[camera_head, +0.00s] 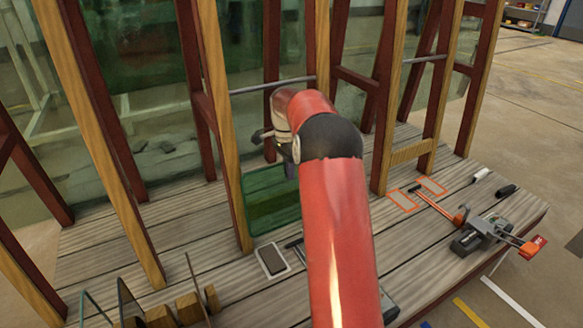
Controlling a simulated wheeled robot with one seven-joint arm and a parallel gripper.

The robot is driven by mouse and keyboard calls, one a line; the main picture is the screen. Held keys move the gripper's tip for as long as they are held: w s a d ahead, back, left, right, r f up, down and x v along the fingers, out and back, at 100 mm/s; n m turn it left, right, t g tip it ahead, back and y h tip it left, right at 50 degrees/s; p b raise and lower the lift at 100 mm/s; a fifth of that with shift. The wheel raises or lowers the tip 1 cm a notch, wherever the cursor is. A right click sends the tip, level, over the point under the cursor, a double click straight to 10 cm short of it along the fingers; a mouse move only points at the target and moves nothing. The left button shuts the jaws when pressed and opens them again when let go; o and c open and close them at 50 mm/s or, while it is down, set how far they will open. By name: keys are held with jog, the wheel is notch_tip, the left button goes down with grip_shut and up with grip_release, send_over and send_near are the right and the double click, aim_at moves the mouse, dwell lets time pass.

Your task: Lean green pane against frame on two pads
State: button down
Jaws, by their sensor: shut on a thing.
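The green pane (272,203) is a small translucent sheet, upright or slightly tilted, low over the plank deck behind my arm. My gripper (291,171) is at its upper right edge, shut on it; the fingertips are mostly hidden by my red arm. I cannot tell whether the pane's lower edge touches the deck. The frame (222,130) has tall wooden posts joined by grey rods. Two orange-outlined pale rectangles (403,201) (431,186) lie flat on the deck to the right, at a post's foot. I cannot tell whether they are the pads.
A dark rectangle on a white outline (271,261) lies left of my arm. Clamps with orange parts (482,236) and black and white markers (507,190) lie at right. Thin panes in wooden blocks (187,308) stand front left. A large green pane (140,75) stands behind the posts.

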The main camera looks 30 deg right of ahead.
notch_tip(320, 180, down, 8)
jog(key=w+b, duration=0.1)
jog(key=b, duration=0.1)
jog(key=shift+w, duration=0.3)
dwell(0.4)
jog(key=shift+r, duration=0.1)
jog(key=c, duration=1.5)
grip_release()
